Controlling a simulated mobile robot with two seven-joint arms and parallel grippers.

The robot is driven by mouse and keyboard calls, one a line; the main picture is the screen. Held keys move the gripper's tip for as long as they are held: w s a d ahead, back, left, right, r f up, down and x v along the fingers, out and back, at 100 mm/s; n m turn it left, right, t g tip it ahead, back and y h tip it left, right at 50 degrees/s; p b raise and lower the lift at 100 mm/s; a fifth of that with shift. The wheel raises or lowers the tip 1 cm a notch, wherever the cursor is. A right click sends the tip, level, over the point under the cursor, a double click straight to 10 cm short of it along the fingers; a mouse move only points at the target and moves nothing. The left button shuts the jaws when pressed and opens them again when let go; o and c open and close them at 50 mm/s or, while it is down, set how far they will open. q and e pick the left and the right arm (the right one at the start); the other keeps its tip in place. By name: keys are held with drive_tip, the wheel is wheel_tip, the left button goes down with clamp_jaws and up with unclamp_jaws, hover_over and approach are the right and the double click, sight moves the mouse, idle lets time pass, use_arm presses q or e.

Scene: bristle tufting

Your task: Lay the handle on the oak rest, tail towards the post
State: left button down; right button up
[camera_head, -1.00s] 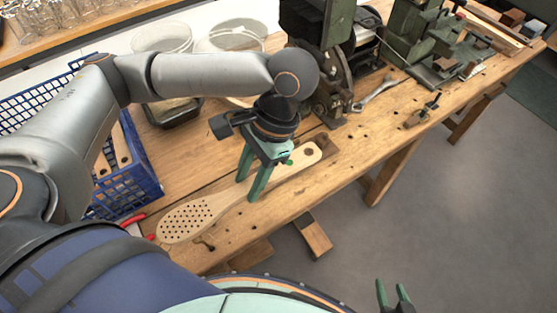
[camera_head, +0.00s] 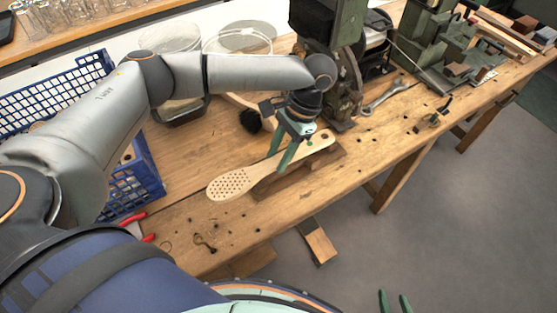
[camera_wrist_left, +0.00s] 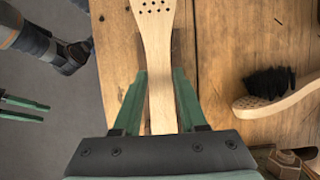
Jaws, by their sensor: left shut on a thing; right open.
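The handle (camera_head: 235,183) is pale wood, with a round head full of holes at the left and a tail reaching up to the right. My left gripper (camera_head: 279,162) is shut on its neck; the wrist view shows the neck (camera_wrist_left: 157,50) between the green fingers (camera_wrist_left: 160,75). The handle is over the darker oak rest (camera_head: 316,169), its tail towards the green machine. I cannot tell whether it touches the rest. I cannot make out the post. My right gripper (camera_head: 395,301) is open and empty, low over the floor.
A finished-looking brush with black bristles (camera_wrist_left: 268,83) lies beside the handle. A blue crate (camera_head: 135,188) and red-handled pliers (camera_head: 140,224) are at the left. A green machine (camera_head: 343,75) and a spanner (camera_head: 383,97) stand beyond the tail. The bench's front strip is mostly clear.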

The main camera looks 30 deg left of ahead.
use_arm(q)
drive_tip(key=shift+f, duration=1.1)
drive_tip(key=shift+f, duration=0.15)
drive_tip(key=shift+c, duration=2.3)
unclamp_jaws()
drive_tip(key=v, duration=1.2)
drive_tip(key=shift+r, duration=0.25)
drive_tip(key=shift+s, duration=0.1)
